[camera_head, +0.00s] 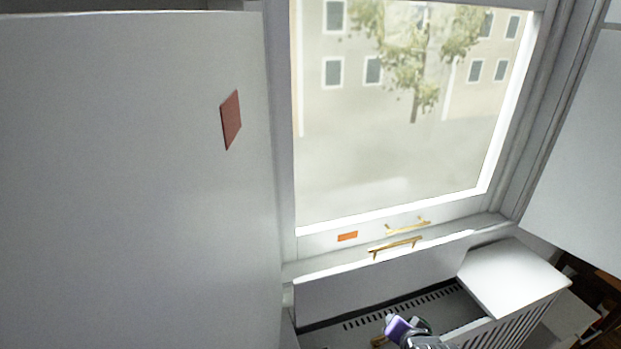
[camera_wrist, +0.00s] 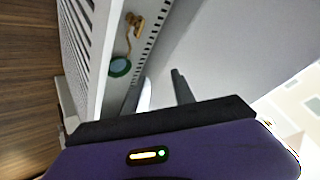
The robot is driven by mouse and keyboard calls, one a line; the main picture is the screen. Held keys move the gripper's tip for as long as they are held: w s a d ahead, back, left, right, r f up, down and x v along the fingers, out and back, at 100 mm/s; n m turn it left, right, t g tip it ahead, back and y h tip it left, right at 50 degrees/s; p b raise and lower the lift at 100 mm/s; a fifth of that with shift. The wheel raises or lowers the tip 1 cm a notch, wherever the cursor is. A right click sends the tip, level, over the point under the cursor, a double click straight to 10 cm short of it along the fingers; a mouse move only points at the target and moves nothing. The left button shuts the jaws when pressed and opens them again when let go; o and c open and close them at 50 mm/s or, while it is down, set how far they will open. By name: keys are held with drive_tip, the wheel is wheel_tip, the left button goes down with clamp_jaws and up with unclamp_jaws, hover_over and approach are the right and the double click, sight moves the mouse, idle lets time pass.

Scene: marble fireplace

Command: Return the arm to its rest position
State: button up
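My gripper (camera_wrist: 163,90) shows in the wrist view with its two fingers apart and nothing between them. The left finger looks pale and the right one dark. In the head view part of my arm's end, purple and grey, shows at the bottom edge (camera_head: 402,328), low in front of the slotted cover below the window. The fingers cannot be made out clearly there.
A white slotted radiator cover (camera_head: 512,277) stands below the window (camera_head: 400,120). A white panel (camera_head: 130,180) fills the left. A brass fitting (camera_wrist: 133,28) and green disc (camera_wrist: 120,67) lie near the gripper.

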drive_tip(key=s+r+n+t, duration=0.2)
drive_tip(key=s+r, duration=0.3)
drive_tip(key=s, duration=0.9)
drive_tip(key=s+a+r+n+t, duration=0.1)
drive_tip(key=s+r+n, duration=0.2)
drive_tip(key=s, duration=1.2)
drive_tip(key=s+r+n+t, duration=0.2)
drive_tip(key=s+r, duration=0.7)
drive_tip(key=s, duration=0.6)
drive_tip(key=shift+a+n+t, duration=0.3)
drive_tip(key=shift+n, duration=0.1)
